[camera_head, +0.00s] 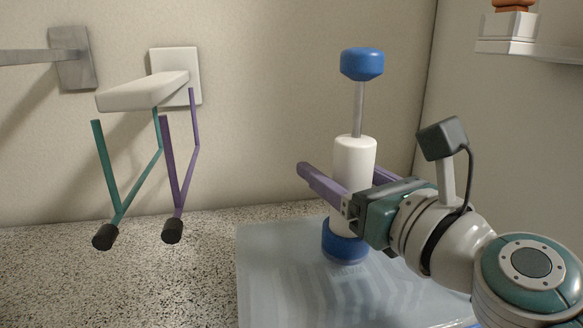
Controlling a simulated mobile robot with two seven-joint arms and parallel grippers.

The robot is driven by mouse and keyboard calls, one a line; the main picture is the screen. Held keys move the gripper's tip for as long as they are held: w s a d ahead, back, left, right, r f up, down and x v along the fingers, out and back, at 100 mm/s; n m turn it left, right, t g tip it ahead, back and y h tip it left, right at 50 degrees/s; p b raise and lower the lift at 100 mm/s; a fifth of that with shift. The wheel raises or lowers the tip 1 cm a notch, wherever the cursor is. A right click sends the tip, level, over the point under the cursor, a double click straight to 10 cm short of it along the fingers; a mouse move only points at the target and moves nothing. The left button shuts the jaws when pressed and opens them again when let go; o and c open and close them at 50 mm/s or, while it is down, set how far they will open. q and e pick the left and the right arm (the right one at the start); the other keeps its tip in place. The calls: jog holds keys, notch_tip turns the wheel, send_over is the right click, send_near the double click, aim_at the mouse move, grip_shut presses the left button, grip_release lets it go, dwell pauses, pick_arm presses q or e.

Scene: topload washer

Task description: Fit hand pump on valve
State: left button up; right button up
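The hand pump (354,158) stands upright, with a white body, a blue knob on a grey rod at the top and a blue base. Its base is over a translucent pale sheet; I cannot tell whether it touches it. My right gripper (338,168) comes in from the right, with one purple finger in front of the white body and the other behind it. The body is between the fingers, but whether they press on it is unclear. I cannot make out a valve. My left gripper is not in view.
The translucent sheet (285,285) lies on a speckled surface (120,285). A white wall bracket (145,92) carries hanging teal and purple frames with black ends. A grey bar (25,57) is at upper left. A white ledge (505,47) is at upper right.

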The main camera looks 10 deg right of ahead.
jog(key=shift+o, duration=1.4)
jog(key=v, duration=0.9)
jog(key=shift+f, duration=0.1)
jog(key=shift+s+d, duration=0.15)
jog(key=shift+s, duration=0.35)
